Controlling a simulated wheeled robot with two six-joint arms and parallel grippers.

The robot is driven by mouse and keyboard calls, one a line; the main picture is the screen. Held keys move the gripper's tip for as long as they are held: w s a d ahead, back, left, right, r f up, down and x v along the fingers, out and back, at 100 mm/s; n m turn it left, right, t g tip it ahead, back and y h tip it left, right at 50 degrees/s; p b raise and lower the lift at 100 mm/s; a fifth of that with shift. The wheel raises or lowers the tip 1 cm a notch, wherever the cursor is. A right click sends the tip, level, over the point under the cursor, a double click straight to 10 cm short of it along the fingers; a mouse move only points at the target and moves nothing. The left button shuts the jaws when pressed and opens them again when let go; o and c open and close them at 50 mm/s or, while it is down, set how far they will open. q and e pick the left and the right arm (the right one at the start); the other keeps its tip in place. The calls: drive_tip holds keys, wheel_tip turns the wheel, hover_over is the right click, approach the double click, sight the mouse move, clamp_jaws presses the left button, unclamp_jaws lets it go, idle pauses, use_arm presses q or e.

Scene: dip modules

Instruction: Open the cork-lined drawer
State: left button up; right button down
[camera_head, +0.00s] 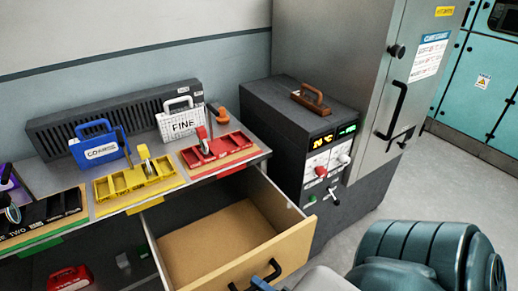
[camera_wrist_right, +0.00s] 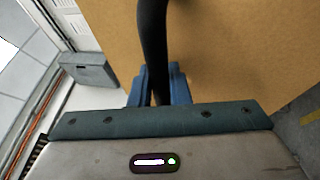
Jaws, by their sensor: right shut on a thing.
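The cork-lined drawer (camera_head: 218,243) is pulled out from under the bench in the head view. Its tan inside is visible and looks empty. Its pale wooden front (camera_head: 292,246) faces the lower right and carries a black handle (camera_wrist_right: 152,35). My right gripper (camera_head: 262,283) is at that handle, at the bottom edge of the head view. In the right wrist view, the blue fingers of the right gripper (camera_wrist_right: 158,88) are shut around the black bar, with the tan drawer front behind. My left gripper is in neither view.
On the bench above stand a yellow tray (camera_head: 138,182), a red tray (camera_head: 217,150), a blue case (camera_head: 98,148) and a white "FINE" case (camera_head: 181,124). A dark control unit (camera_head: 322,118) stands right of the drawer.

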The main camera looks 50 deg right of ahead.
drive_tip(key=c, duration=1.4)
unclamp_jaws()
drive_tip(key=shift+o, duration=0.2)
drive_tip(key=b+v, duration=0.2)
drive_tip(key=v, duration=0.9)
drive_tip(key=shift+w, duration=0.1)
